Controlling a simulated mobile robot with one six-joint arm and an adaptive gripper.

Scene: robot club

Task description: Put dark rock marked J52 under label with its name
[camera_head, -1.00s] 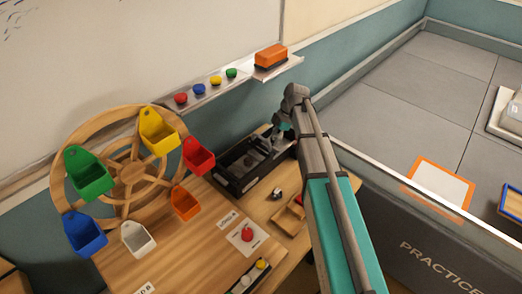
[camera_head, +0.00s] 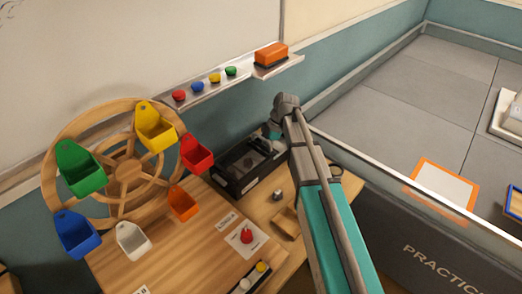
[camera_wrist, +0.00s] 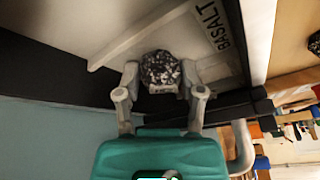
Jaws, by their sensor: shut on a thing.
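My gripper (camera_wrist: 160,78) is shut on a dark, speckled rock (camera_wrist: 160,66), held between the two fingertips. A small pale marking shows on the rock's near side, too small to read. The rock is over a pale compartment of a black tray (camera_wrist: 68,88), beside a label reading BASALT (camera_wrist: 213,25). I cannot tell whether it touches the compartment floor. In the head view the black tray (camera_head: 221,184) stands at the back of the wooden table, and my arm's end is at its right side, with the fingers mostly hidden.
A small dark object (camera_head: 278,195) and a wooden tray (camera_head: 286,222) are on the table right of the black tray. A wooden wheel with coloured buckets (camera_head: 125,172) stands at left. A red button (camera_head: 246,236) is in front. The whiteboard ledge (camera_head: 205,92) is behind.

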